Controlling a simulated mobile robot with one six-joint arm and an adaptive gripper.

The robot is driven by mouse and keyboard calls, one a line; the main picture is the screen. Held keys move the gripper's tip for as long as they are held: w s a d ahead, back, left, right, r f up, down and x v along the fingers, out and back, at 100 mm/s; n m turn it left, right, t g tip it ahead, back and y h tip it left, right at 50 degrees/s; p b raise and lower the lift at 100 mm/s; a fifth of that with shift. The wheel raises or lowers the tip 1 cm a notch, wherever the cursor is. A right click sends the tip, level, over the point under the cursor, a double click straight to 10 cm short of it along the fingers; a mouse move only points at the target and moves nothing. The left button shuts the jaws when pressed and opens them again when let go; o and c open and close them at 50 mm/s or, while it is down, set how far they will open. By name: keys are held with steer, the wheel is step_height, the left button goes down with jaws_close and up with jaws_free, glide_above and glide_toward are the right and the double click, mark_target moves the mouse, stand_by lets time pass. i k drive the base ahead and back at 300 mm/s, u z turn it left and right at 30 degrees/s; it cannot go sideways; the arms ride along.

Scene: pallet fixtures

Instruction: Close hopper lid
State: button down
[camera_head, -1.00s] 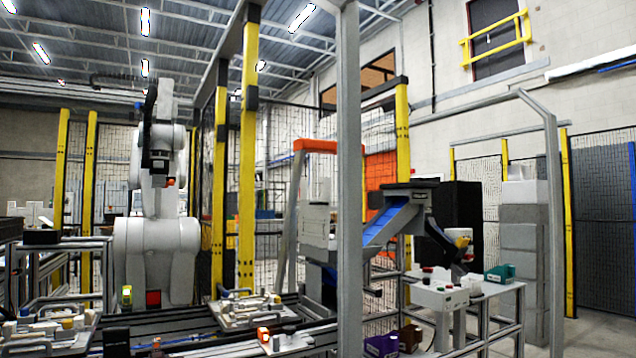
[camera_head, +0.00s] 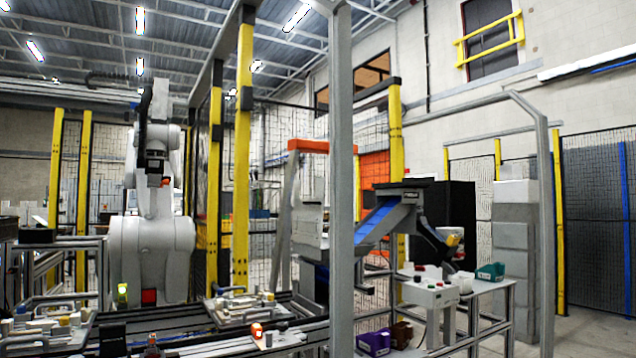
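A blue inclined conveyor (camera_head: 388,215) rises to the right from a grey box-shaped housing (camera_head: 308,226), which may be the hopper. A dark grey head piece (camera_head: 405,192) sits at the conveyor's top. A dark chute (camera_head: 437,240) slopes down to the right from it, with a small yellow item (camera_head: 453,240) beside it. I cannot make out a lid or whether one is open. My gripper is not in view.
A grey post (camera_head: 341,180) stands in front of the conveyor. A control box with buttons (camera_head: 430,292) sits on a frame table at right, with a green bin (camera_head: 490,272). A white robot arm (camera_head: 152,230) and fixture pallets (camera_head: 245,308) stand left.

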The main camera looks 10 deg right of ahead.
mark_target(307, 213)
steer(key=u, duration=0.05)
steer(key=i, duration=1)
